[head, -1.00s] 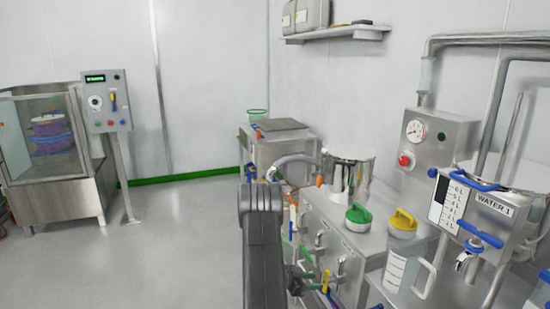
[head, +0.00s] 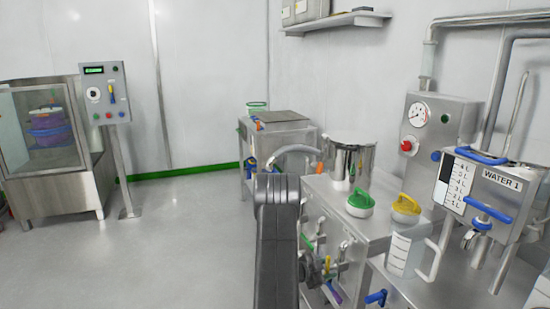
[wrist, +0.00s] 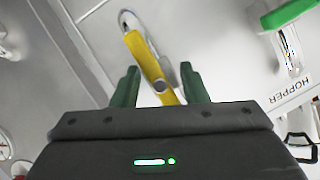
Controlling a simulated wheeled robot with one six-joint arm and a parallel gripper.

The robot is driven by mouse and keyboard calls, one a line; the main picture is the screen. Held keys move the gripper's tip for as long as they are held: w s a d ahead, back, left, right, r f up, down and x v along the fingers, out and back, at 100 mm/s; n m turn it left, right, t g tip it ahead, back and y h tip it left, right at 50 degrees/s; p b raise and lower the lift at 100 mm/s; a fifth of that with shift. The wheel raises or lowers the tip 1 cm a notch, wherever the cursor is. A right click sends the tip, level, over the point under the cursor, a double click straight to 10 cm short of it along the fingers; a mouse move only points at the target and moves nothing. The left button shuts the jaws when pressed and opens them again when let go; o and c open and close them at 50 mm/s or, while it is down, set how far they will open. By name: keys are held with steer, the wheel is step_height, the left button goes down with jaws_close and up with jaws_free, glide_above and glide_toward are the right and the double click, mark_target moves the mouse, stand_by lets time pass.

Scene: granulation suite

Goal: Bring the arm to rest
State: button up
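My arm (head: 278,235) reaches forward from the bottom middle of the head view, with its grey upper link upright in front of the steel bench. In the wrist view, my gripper (wrist: 158,88) has its two green fingers apart. A yellow lever handle (wrist: 146,60) shows between and beyond the fingertips, slanting across the gap. No clear grip on it is visible, and I cannot tell whether a finger touches it. In the head view the arm and bench front hide most of the gripper.
A WATER 1 tank (head: 488,190) stands right. A green handle (wrist: 288,13) and HOPPER label (wrist: 290,92) lie near my gripper. The left floor (head: 175,240) is clear.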

steer(key=shift+f+m+t+b, duration=0.2)
steer(key=shift+m+t+b, duration=0.6)
steer(key=shift+b, duration=1.25)
steer(key=shift+r+m+b, duration=0.1)
steer(key=shift+m+b, duration=0.4)
steer(key=shift+b, duration=0.25)
steer(key=shift+r, duration=0.15)
